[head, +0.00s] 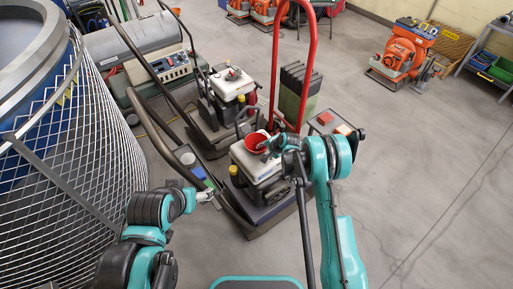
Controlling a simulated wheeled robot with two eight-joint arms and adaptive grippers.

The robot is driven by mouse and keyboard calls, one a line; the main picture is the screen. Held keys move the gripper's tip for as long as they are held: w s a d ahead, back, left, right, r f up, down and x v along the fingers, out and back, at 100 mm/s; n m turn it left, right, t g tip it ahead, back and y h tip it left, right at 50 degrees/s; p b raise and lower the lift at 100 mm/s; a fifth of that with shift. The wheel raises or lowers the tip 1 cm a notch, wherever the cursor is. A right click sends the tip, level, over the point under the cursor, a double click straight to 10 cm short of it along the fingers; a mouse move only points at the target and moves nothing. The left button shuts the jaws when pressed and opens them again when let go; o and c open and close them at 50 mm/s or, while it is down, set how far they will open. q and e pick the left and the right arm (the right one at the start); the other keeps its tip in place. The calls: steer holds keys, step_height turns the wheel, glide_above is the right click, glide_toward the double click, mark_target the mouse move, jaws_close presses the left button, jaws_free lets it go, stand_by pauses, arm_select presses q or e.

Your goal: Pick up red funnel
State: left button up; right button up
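The red funnel (255,139) sits at the white top of an engine machine (248,160) in the middle of the head view. My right gripper (268,146) is at the funnel's right edge, close to it or touching it. Its fingers are small and dark here, and I cannot tell whether they hold the funnel. My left gripper (213,196) is lower and to the left, beside the machine's dark handle bar and apart from the funnel. Its fingers are too small to read.
A second engine machine (229,86) stands behind. A red hand truck frame (311,60) rises behind the funnel. A mesh-caged drum (70,170) fills the left. Orange machines (400,55) stand at the back right. The right floor is clear.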

jaws_close()
steer(key=shift+r, duration=0.15)
